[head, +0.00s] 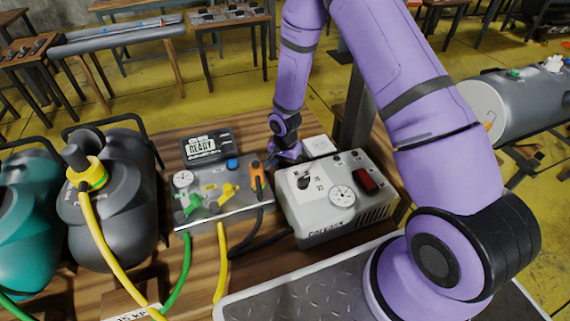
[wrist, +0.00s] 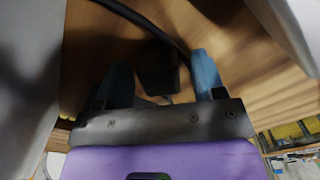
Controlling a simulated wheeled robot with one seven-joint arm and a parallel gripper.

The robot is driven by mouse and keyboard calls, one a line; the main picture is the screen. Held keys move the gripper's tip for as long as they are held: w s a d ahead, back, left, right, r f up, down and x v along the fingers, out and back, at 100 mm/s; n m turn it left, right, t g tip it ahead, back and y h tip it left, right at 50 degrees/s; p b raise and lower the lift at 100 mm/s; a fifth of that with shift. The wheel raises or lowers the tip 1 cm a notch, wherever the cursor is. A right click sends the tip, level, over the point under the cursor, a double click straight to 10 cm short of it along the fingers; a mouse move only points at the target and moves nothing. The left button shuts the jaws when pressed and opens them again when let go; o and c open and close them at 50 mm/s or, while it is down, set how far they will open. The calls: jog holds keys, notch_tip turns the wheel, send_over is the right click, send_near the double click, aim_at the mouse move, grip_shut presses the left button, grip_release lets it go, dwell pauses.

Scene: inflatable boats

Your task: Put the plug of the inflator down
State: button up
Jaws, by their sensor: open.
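The inflator (head: 325,212) is a pale grey box with a gauge, a dial and a red switch, standing on the wooden table. My gripper (head: 286,155) is behind its left back corner, pointing down. In the wrist view my gripper (wrist: 161,76) is open, with one bluish finger on each side of a dark block that looks like the plug (wrist: 158,70). A black cable (wrist: 125,14) runs close by it. The plug appears at or just above the wood; whether either finger touches it I cannot tell. The head view does not show the plug clearly.
A white socket box (head: 318,146) stands behind the inflator. To the left is a metal valve panel (head: 205,208) with an orange connector (head: 257,180), hoses and a READY display (head: 207,146). Grey and teal canisters stand further left. A metal tread plate (head: 300,290) lies in front.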

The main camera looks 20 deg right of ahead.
jog(key=s+d+r+n+t, duration=0.1)
jog(key=s+d+r, duration=0.15)
jog(key=r, duration=1.05)
jog(key=s+d+r+n+t, duration=0.15)
jog(key=s+r, duration=0.25)
jog(key=r, duration=0.8)
jog(key=s+d+r+n, duration=0.1)
jog(key=s+r+n, duration=0.15)
jog(key=r, duration=1.05)
jog(key=s+d+r+n+t, duration=0.1)
jog(key=s+r, duration=0.4)
jog(key=s, duration=0.5)
jog(key=s+d+r+n+t, duration=0.1)
jog(key=s+r+n, duration=0.2)
jog(key=s, duration=0.7)
notch_tip(320, 180, up, 3)
jog(key=shift+s+f+t, duration=0.1)
jog(key=shift+s+t, duration=0.1)
jog(key=shift+t, duration=0.15)
jog(key=shift+c, duration=0.4)
